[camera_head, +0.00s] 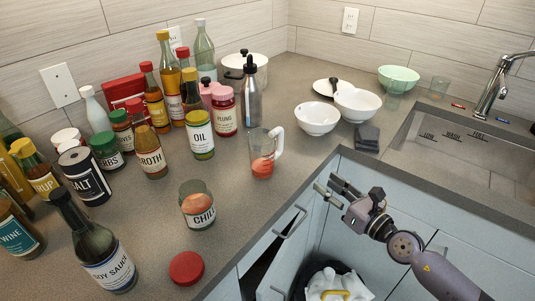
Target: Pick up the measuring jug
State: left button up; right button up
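The measuring jug (264,154) is clear with a pale handle on its right side and something red in its lower part. It stands upright on the grey counter (235,190), near the inner corner of the front edge. My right gripper (325,183) is to the right of the jug and nearer the camera, off the counter's front edge by the cabinet fronts. Its two fingers are apart with nothing between them, and it does not touch the jug. My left gripper is not in view.
Several bottles and jars crowd the counter to the left, with an oil jar (201,134) and a chili jar (197,206) nearest the jug. A metal bottle (251,95) stands behind it. White bowls (317,118) and a dark cloth (367,139) are to the right.

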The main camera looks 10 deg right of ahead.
notch_tip(320, 180, up, 4)
jog(key=a+n+y, duration=0.1)
jog(key=a+n, duration=0.1)
jog(key=n, duration=0.1)
jog(key=p, duration=0.2)
send_near(280, 150)
jog(key=x, duration=0.2)
jog(key=r+x, duration=0.1)
jog(key=x, duration=0.1)
jog(key=shift+w, duration=0.25)
jog(key=shift+w+a, duration=0.25)
jog(key=shift+w, duration=0.3)
jog(key=shift+r+x, duration=0.1)
jog(key=shift+x, duration=1.2)
jog(key=shift+r+x, duration=0.15)
jog(key=shift+x, duration=1.2)
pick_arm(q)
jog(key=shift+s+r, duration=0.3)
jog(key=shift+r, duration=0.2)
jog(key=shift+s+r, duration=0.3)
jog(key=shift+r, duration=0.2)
pick_arm(e)
jog(key=shift+d, duration=0.2)
jog(key=shift+c, duration=0.3)
grip_shut()
